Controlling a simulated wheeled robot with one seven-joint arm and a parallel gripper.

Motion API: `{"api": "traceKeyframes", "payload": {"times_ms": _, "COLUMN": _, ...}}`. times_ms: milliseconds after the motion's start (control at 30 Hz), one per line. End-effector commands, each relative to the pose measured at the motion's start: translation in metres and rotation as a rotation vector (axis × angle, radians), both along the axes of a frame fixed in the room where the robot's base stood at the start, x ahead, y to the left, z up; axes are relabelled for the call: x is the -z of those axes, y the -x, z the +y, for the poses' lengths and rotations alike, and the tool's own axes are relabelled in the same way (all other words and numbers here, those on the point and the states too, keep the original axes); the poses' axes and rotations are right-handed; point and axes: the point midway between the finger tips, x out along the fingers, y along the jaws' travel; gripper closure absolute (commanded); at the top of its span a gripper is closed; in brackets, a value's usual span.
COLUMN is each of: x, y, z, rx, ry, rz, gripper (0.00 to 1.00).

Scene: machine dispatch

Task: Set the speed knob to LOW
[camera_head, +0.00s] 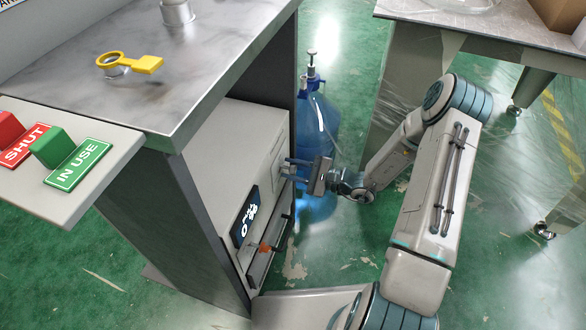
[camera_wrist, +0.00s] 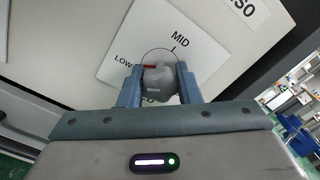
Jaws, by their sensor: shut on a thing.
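The speed knob (camera_wrist: 158,82) is a grey knob on a white label plate (camera_wrist: 196,62) in the wrist view. The plate reads LOW at the knob's left and MID above it. Lower lettering is mostly hidden. A red mark shows on the knob's upper left, on the LOW side; its exact aim is hard to read. My gripper (camera_wrist: 158,86) is shut on the knob, one finger on each side. In the head view, my gripper (camera_head: 290,167) reaches the front of the white machine (camera_head: 226,140) under the bench. The knob is too small to make out there.
A bench (camera_head: 190,70) stands over the machine, with a yellow tool (camera_head: 145,64) on top. SHUT (camera_head: 24,148) and IN USE (camera_head: 78,164) signs lie at left. A blue bottle (camera_head: 318,118) stands close behind my gripper. Another table (camera_head: 480,30) is at upper right.

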Motion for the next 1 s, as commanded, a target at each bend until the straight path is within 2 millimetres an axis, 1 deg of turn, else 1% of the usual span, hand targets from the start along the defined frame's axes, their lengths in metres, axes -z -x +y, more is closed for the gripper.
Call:
{"api": "traceKeyframes", "payload": {"times_ms": 33, "x": 0.002, "y": 0.000, "z": -0.001, "rx": 0.003, "ry": 0.005, "rz": 0.002, "gripper": 0.67}}
{"api": "traceKeyframes", "payload": {"times_ms": 67, "x": 0.002, "y": 0.000, "z": -0.001, "rx": 0.003, "ry": 0.004, "rz": 0.003, "gripper": 0.58}}
{"api": "traceKeyframes", "payload": {"times_ms": 100, "x": 0.002, "y": 0.000, "z": -0.001, "rx": 0.002, "ry": 0.004, "rz": 0.003, "gripper": 0.48}}
{"api": "traceKeyframes", "payload": {"times_ms": 367, "x": 0.001, "y": 0.000, "z": 0.000, "rx": 0.001, "ry": 0.002, "rz": 0.002, "gripper": 0.48}}
{"api": "traceKeyframes", "payload": {"times_ms": 467, "x": 0.000, "y": 0.001, "z": -0.003, "rx": 0.001, "ry": 0.001, "rz": 0.002, "gripper": 0.48}}
{"api": "traceKeyframes", "payload": {"times_ms": 567, "x": -0.001, "y": 0.005, "z": -0.015, "rx": 0.004, "ry": 0.001, "rz": 0.002, "gripper": 0.48}}
{"api": "traceKeyframes", "payload": {"times_ms": 667, "x": -0.002, "y": 0.012, "z": -0.033, "rx": 0.006, "ry": 0.002, "rz": 0.003, "gripper": 0.48}}
{"api": "traceKeyframes", "payload": {"times_ms": 800, "x": -0.002, "y": 0.025, "z": -0.065, "rx": 0.008, "ry": 0.003, "rz": 0.002, "gripper": 0.48}}
{"api": "traceKeyframes", "payload": {"times_ms": 1000, "x": -0.001, "y": 0.041, "z": -0.103, "rx": 0.008, "ry": 0.002, "rz": 0.003, "gripper": 0.48}}
